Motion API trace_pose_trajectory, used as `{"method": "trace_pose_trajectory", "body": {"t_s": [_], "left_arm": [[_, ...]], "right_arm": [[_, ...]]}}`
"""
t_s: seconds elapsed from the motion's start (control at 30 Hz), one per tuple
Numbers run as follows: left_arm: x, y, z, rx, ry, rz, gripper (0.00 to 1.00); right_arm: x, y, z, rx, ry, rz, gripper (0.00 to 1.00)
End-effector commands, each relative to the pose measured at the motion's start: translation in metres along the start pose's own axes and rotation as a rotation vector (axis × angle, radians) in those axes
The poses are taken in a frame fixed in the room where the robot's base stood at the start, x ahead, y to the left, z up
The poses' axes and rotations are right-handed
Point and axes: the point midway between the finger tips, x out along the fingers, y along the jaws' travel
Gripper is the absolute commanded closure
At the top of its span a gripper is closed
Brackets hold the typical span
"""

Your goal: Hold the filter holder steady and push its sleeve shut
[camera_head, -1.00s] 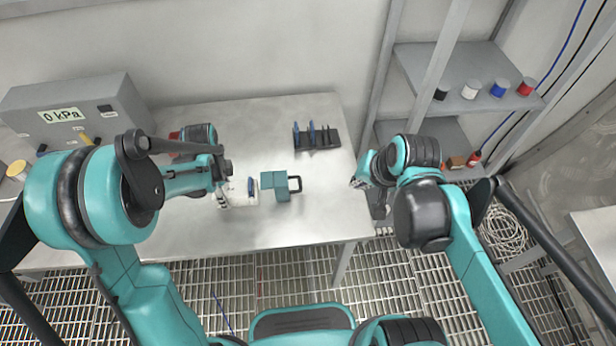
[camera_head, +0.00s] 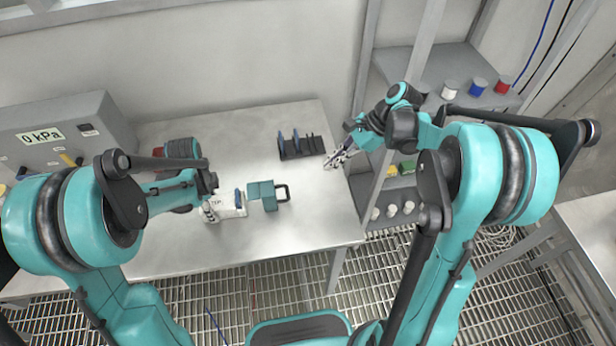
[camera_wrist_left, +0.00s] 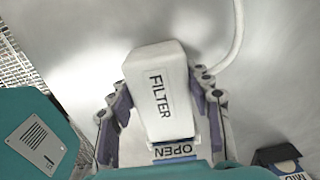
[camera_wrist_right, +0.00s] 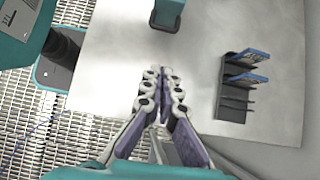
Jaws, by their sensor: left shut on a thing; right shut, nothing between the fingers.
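The white filter holder (camera_head: 229,208) lies on the steel table, and its box marked FILTER (camera_wrist_left: 158,95) fills the middle of the left wrist view. A blue OPEN label (camera_wrist_left: 173,150) shows beside it. My left gripper (camera_head: 208,211) is shut on the holder, one finger on each side. To the holder's right is a teal block with a black handle (camera_head: 262,193); I cannot tell if it is the sleeve. A blue piece stands between them. My right gripper (camera_head: 337,159) is shut and empty, near the table's right edge, apart from the teal block.
A black rack (camera_head: 302,147) with blue plates stands at the back right; it also shows in the right wrist view (camera_wrist_right: 238,95). A grey box reading 0 kPa (camera_head: 70,135) is at the left. A shelf post stands beyond the table's right edge. The front of the table is clear.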

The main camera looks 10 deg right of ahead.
Motion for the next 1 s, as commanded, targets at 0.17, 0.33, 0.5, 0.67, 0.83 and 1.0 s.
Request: {"method": "trace_pose_trajectory", "body": {"t_s": [0.17,0.33,0.5,0.67,0.83,1.0], "left_arm": [[0.0,-0.001,0.0,0.0,0.0,-0.001,0.85],[0.0,0.0,0.0,0.0,0.0,-0.001,0.85],[0.0,0.0,0.0,0.0,0.0,-0.001,0.85],[0.0,0.0,0.0,0.0,0.0,-0.001,0.85],[0.0,0.0,0.0,0.0,0.0,-0.001,0.85],[0.0,0.0,0.0,0.0,0.0,-0.001,0.85]], "right_arm": [[0.026,0.0,0.0,-0.002,0.0,0.001,1.0],[0.063,0.0,0.0,-0.003,0.001,0.001,1.0],[0.098,0.0,0.0,-0.003,0.001,0.001,1.0],[0.116,0.001,0.016,-0.003,0.001,0.001,1.0],[0.125,0.0,0.024,-0.003,0.001,0.0,1.0],[0.127,0.0,0.025,-0.001,0.001,-0.001,1.0]]}}
